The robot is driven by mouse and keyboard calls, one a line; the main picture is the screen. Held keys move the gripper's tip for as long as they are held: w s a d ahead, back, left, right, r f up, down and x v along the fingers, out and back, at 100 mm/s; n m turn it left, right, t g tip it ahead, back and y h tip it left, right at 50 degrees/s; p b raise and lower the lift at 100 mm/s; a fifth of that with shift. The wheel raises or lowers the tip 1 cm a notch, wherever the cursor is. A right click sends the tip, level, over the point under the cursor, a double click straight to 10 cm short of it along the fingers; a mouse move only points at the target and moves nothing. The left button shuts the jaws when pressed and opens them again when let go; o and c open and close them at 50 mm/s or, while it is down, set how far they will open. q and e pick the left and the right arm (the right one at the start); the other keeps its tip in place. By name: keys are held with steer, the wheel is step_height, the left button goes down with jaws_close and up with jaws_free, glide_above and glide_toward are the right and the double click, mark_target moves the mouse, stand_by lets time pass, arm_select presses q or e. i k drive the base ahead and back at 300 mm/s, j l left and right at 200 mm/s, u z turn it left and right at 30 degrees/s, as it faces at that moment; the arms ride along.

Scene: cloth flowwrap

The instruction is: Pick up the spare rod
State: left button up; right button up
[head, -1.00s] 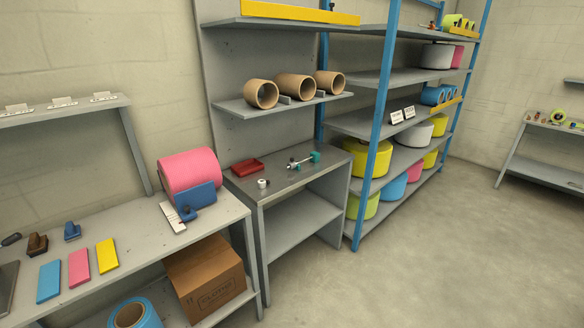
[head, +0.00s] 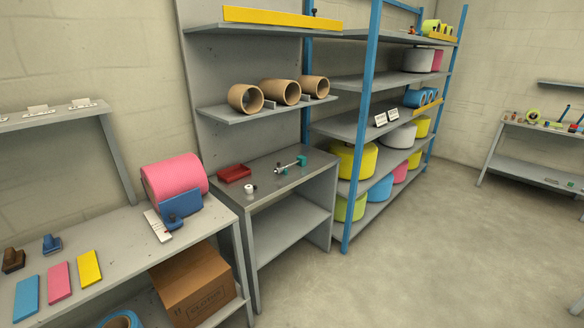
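A short metallic rod (head: 288,167) lies on the grey workbench (head: 259,197) in the middle of the head view. Teal-green pieces sit at its right end and just below it; whether they are attached cannot be told at this size. Whether it is the spare rod cannot be told for sure. Neither of my grippers is in view, and nothing is touching the rod.
A red tray (head: 234,173) and a small white roll (head: 250,190) share the workbench. Cardboard tubes (head: 279,92) lie on the shelf above. A bench with a pink roll (head: 173,175) stands left, a blue-posted rack (head: 362,120) right. Open floor (head: 410,250) lies at the lower right.

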mark_target(301, 161)
steer(key=i+l+u, duration=0.15)
steer(key=l, duration=0.2)
steer(key=i+l+u, duration=0.2)
steer(key=l, duration=0.2)
steer(key=i+l+u, duration=0.15)
steer(key=l, duration=0.25)
steer(key=i+l+u, duration=0.15)
steer(key=l, duration=0.25)
